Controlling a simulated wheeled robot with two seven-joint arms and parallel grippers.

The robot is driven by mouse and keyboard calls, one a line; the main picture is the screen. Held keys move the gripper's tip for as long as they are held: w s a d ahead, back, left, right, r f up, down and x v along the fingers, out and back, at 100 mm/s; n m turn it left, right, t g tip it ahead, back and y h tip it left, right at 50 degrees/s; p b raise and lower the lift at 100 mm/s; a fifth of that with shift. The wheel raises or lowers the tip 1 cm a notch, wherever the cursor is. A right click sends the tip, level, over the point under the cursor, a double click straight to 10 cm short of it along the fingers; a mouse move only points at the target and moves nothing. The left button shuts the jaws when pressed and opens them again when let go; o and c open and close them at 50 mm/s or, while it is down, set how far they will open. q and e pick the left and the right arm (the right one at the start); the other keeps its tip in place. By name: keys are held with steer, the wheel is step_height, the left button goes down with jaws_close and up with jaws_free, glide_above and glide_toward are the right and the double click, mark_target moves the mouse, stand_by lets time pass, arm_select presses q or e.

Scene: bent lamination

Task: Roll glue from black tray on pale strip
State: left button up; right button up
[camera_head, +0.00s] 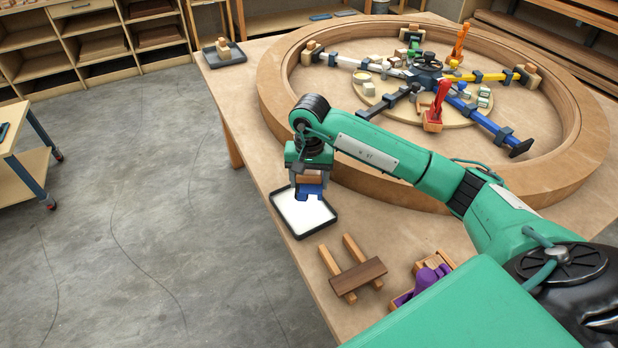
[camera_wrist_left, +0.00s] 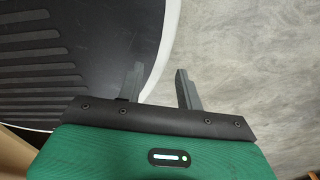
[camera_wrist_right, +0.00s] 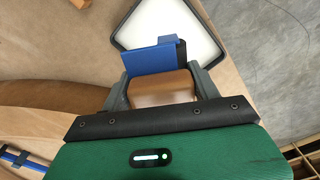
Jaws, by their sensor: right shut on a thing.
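My right gripper (camera_head: 310,178) is shut on the tan handle of a blue roller tool (camera_head: 311,190). The tool also shows in the right wrist view (camera_wrist_right: 155,60), with its tan handle between the fingers (camera_wrist_right: 162,88). It is over the black tray (camera_head: 317,229), which holds a white layer of glue (camera_head: 303,212). I cannot tell whether the blue part touches the glue. My left gripper (camera_wrist_left: 160,85) shows only in its wrist view; its fingers are apart and empty. I cannot single out the pale strip.
A large wooden ring (camera_head: 275,95) surrounds a hub with coloured arms and clamps (camera_head: 425,68). A dark brown block on two light bars (camera_head: 357,275) and a purple item (camera_head: 428,280) are near the front edge. A small dark tray (camera_head: 224,56) is at the far left corner.

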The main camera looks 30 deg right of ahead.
steer(key=shift+f, duration=0.4)
arm_select(q)
steer(key=w+b, duration=0.3)
steer(key=w, duration=0.3)
steer(key=shift+w+d+f+t+b, duration=0.3)
steer(key=shift+d+f+b, duration=0.05)
steer(key=shift+d+f, duration=0.1)
arm_select(e)
steer(key=shift+f, duration=2.85)
steer(key=shift+r, duration=0.15)
arm_select(q)
steer(key=shift+r+p, duration=1.15)
arm_select(e)
steer(key=shift+r, duration=3)
